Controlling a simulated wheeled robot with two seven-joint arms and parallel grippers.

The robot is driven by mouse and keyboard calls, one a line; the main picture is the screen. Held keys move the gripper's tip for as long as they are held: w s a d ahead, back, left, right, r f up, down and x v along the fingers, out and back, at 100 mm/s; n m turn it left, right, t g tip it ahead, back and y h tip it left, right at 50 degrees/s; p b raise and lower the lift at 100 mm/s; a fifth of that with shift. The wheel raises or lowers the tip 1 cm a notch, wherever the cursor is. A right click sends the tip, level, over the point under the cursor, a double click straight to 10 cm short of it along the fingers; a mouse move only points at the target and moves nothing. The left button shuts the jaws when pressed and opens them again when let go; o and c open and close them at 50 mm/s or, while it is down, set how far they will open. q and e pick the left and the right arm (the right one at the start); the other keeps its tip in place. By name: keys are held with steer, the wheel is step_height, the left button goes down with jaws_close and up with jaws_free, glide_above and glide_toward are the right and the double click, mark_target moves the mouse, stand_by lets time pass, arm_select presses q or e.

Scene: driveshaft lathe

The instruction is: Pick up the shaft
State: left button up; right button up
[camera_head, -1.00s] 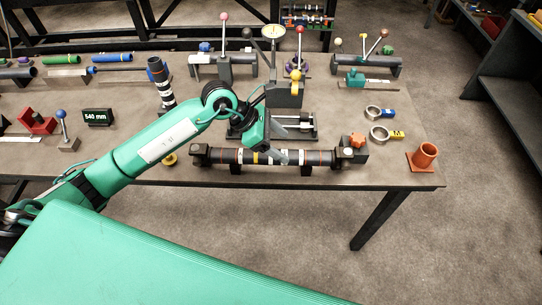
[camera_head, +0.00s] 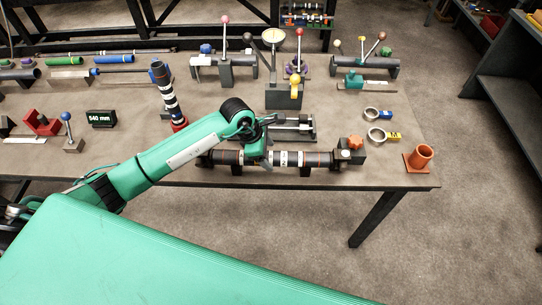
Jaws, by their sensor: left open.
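A dark shaft (camera_head: 315,159) with white and orange bands lies horizontally along the front of the table, raised on dark supports. My left gripper (camera_head: 264,163) is open and points down at the shaft's middle. Its fingers overlap the shaft in the picture; I cannot tell whether they touch it. My arm and hand hide part of the shaft's left half. My right gripper is out of view.
A second banded bar (camera_head: 167,92) leans upright in a red base. A block with an orange knob (camera_head: 355,142) stands at the shaft's right end. An orange cup (camera_head: 419,157) and ring gauges (camera_head: 376,135) lie farther right. A gauge stand (camera_head: 284,95) stands behind.

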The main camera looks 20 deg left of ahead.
mark_target(269, 154)
arm_select(q)
steer(key=p+x, duration=0.2)
steer(key=x, duration=0.1)
steer(key=shift+d, duration=0.1)
steer(key=shift+w+d+f, duration=0.1)
steer(key=shift+d+f, duration=0.1)
steer(key=shift+f, duration=0.5)
steer(key=shift+c, duration=0.2)
steer(key=c, duration=1.5)
steer(key=shift+w+r, duration=0.1)
steer(key=shift+r, duration=0.05)
jaws_close()
